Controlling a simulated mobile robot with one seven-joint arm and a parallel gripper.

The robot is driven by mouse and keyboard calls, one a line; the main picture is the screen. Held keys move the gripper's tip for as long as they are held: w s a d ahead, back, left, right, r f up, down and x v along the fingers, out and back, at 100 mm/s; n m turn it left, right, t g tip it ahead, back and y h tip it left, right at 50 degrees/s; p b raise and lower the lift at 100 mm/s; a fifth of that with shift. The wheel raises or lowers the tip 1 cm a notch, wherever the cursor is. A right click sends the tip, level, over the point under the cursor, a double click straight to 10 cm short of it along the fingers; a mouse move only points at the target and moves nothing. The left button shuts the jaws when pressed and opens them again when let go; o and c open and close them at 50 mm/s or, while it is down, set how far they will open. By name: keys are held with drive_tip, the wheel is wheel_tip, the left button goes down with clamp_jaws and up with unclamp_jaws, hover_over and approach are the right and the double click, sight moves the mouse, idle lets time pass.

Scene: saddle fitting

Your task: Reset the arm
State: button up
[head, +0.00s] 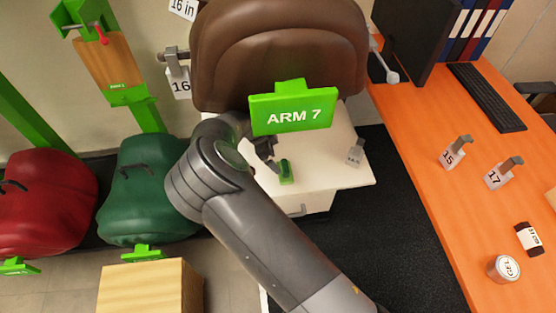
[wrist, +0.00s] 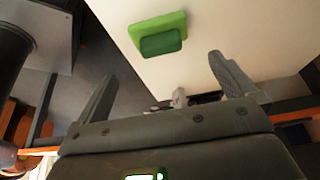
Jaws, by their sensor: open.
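My arm reaches up from the lower part of the head view. My gripper (head: 270,158) is above the white cabinet top, partly hidden behind my own wrist. In the wrist view my gripper (wrist: 163,70) has its two fingers spread apart with nothing between them. A green block on a lighter green base (head: 286,171) is on the white top, just beside my gripper. It also shows in the wrist view (wrist: 158,33), beyond the fingertips and apart from them. A green sign reading "ARM 7" (head: 292,110) shows just above my gripper.
A brown saddle (head: 280,50) stands behind the white cabinet (head: 335,160). A grey tagged piece (head: 356,152) is at the cabinet's right edge. Green (head: 145,190) and red (head: 45,200) saddles stand left. An orange desk (head: 440,190) with tagged pieces is right.

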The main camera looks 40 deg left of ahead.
drive_tip(key=shift+s+a+r, duration=0.1)
drive_tip(key=shift+s+r, duration=0.05)
drive_tip(key=shift+r, duration=0.3)
